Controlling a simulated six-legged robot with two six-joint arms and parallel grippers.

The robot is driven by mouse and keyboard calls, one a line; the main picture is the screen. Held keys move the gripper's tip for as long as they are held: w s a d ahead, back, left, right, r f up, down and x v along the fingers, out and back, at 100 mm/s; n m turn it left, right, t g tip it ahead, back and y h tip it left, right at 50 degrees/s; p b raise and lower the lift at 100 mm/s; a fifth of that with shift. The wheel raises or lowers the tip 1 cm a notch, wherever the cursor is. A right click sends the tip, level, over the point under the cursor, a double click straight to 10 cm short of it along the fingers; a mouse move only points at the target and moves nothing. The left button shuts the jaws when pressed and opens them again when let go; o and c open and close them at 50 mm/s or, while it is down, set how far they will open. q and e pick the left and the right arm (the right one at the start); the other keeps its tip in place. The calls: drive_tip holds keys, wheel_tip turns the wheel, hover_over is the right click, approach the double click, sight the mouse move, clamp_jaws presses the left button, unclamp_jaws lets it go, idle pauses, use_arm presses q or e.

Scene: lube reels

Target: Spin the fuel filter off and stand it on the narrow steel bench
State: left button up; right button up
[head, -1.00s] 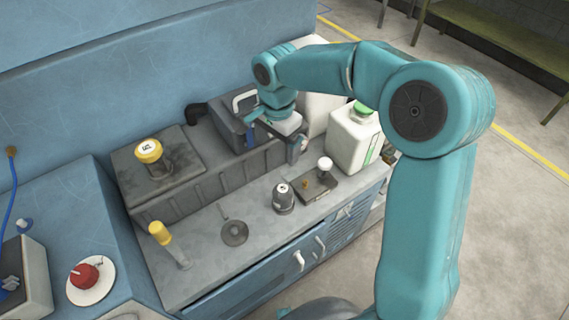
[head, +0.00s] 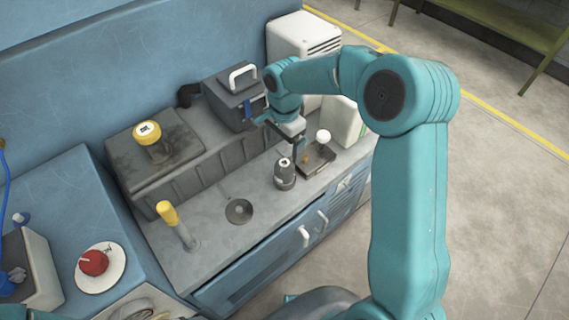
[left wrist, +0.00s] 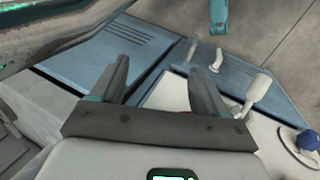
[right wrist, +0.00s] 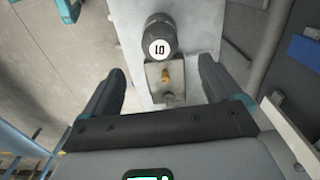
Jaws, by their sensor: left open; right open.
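A dark canister (head: 285,175) with a white-labelled top stands on the grey metal bench top (head: 215,262); it also shows in the right wrist view (right wrist: 161,38), its label reading like "LO" or "10". A yellow-topped canister (head: 148,134) sits on the dark raised block (head: 180,160). I cannot tell for certain which is the fuel filter.
A small tray (head: 317,160) with a white knob stands right of the dark canister. A white jug (head: 343,122) is partly behind my arm. A flat disc (head: 239,211) and yellow-handled tool (head: 168,213) are to the left. A grey box (head: 235,100) stands behind.

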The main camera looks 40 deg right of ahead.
sight(285, 162)
wheel_tip(285, 162, down, 12)
drive_tip(key=shift+r, duration=0.25)
drive_tip(key=c, duration=1.2)
drive_tip(key=shift+n, duration=1.1)
drive_tip(key=shift+r+p, duration=1.9)
drive_tip(key=shift+r, duration=1.9)
